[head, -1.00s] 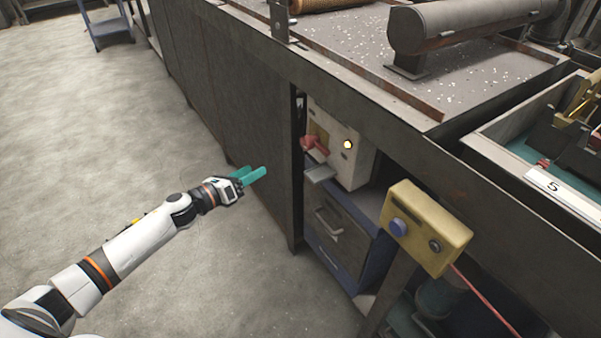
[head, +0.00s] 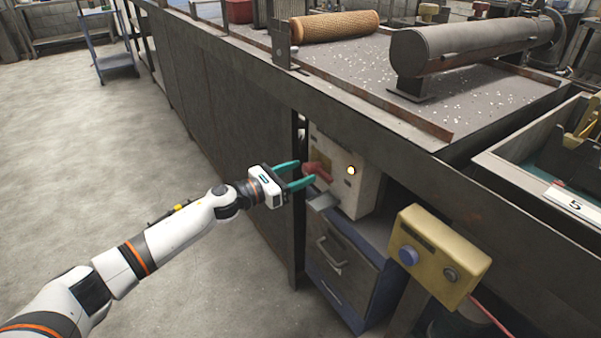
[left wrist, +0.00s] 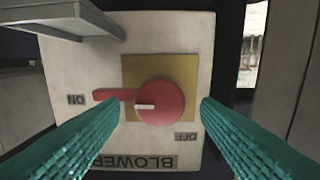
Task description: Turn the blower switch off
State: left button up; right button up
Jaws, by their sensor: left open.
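The blower switch is a red rotary knob with a lever (left wrist: 158,103) on a yellow plate of a white box (head: 345,190). In the left wrist view the picture is upside down; the lever points left, toward the ON label (left wrist: 76,100). The OFF label (left wrist: 185,136) is at the right, and the BLOWER label (left wrist: 135,161) is below. In the head view the red switch (head: 318,172) is at the box's left side, and a round yellow lamp (head: 351,170) glows on the box. My left gripper (head: 306,173) is open, its teal fingers either side of the knob; contact cannot be told.
A yellow button box (head: 440,254) stands at the right, in front of the bench. A grey drawer cabinet (head: 340,255) is below the switch box. The bench's dark side panel (head: 225,100) runs along the left of the switch. A grey ledge (left wrist: 80,18) juts out near the switch.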

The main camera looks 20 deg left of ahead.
pick_arm(q)
jog(key=shift+w+d, duration=0.35)
jog(key=shift+w, duration=0.1)
